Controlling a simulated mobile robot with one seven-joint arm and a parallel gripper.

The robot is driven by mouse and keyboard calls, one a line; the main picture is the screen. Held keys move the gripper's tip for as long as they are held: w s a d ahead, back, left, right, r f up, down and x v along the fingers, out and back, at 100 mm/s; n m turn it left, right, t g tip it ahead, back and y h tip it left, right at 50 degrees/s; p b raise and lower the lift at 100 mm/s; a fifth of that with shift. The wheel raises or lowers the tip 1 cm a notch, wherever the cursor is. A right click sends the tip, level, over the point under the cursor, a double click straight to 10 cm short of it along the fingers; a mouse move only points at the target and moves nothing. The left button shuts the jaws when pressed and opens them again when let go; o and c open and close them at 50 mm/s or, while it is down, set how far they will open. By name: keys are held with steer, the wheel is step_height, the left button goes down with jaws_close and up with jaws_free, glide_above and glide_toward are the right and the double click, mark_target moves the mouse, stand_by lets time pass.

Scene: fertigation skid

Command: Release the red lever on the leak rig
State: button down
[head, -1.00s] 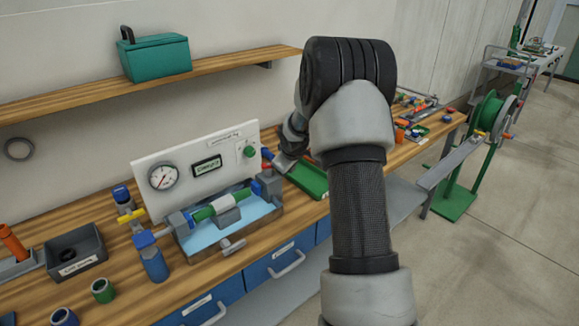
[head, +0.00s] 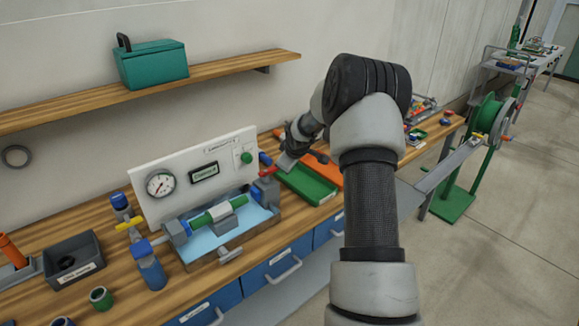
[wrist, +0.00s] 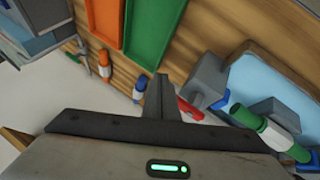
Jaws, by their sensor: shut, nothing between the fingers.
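The leak rig (head: 150,205) stands on the wooden bench, with a white panel, a round gauge, a small green display and a green clamped tube over a pale blue basin. Its red lever (head: 267,170) is at the right end of the tube, on a grey block. In the wrist view the red lever (wrist: 190,108) lies just right of my fingers, by a blue part. My gripper (head: 285,161) is shut and empty, close to the lever's right side. In the wrist view its closed fingers (wrist: 161,95) point at the bench. I cannot tell whether they touch the lever.
A green tray (head: 308,186) and an orange tray (head: 328,172) lie right of the rig. Blue and orange small parts (wrist: 137,88) lie near my fingers. A green reel (head: 487,115) stands farther right.

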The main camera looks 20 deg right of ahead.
steer(key=shift+w+d, duration=0.1)
steer(key=shift+w, duration=0.3)
steer(key=shift+w+r, duration=0.15)
steer(key=shift+r, duration=0.05)
stand_by(0.3)
